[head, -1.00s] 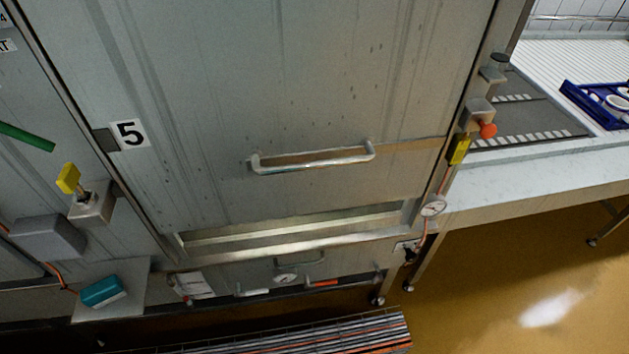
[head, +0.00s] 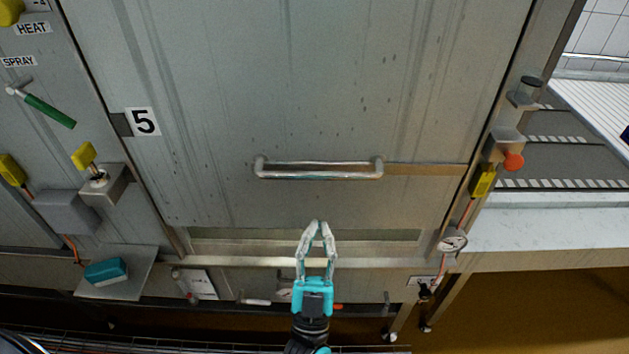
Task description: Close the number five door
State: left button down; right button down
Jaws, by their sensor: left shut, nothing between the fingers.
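The number five door (head: 300,95) is a large grey metal panel with a "5" label (head: 143,122) at its left edge. A horizontal metal bar handle (head: 318,170) sits low on it. A narrow opening (head: 370,240) shows between the door's bottom edge and the metal sill (head: 240,262), so the door stands slightly raised. My left gripper (head: 316,224) is shut and empty, its fingertips pointing up. In the picture it lies below the handle, in front of the opening; it appears apart from the handle. My right gripper is not in view.
A teal sponge-like block (head: 106,271) lies on a small plate. A conveyor table (head: 540,225) stands at right.

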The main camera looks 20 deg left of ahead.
pick_arm(q)
notch_tip(320, 180, up, 3)
jog(key=s+a+n+y, duration=0.1)
jog(key=n+y, duration=0.1)
jog(key=y, duration=0.2)
notch_tip(320, 180, up, 8)
jog(key=p, duration=0.5)
send_over(310, 177)
jog(key=s, duration=0.3)
jog(key=f, duration=0.2)
jog(key=f+p, duration=0.1)
jog(key=shift+w+d+f+h, duration=0.25)
jog(key=shift+w+d+h, duration=0.05)
jog(key=shift+w+h, duration=0.1)
jog(key=shift+f, duration=0.5)
notch_tip(310, 177, down, 14)
jog(key=b, duration=1.2)
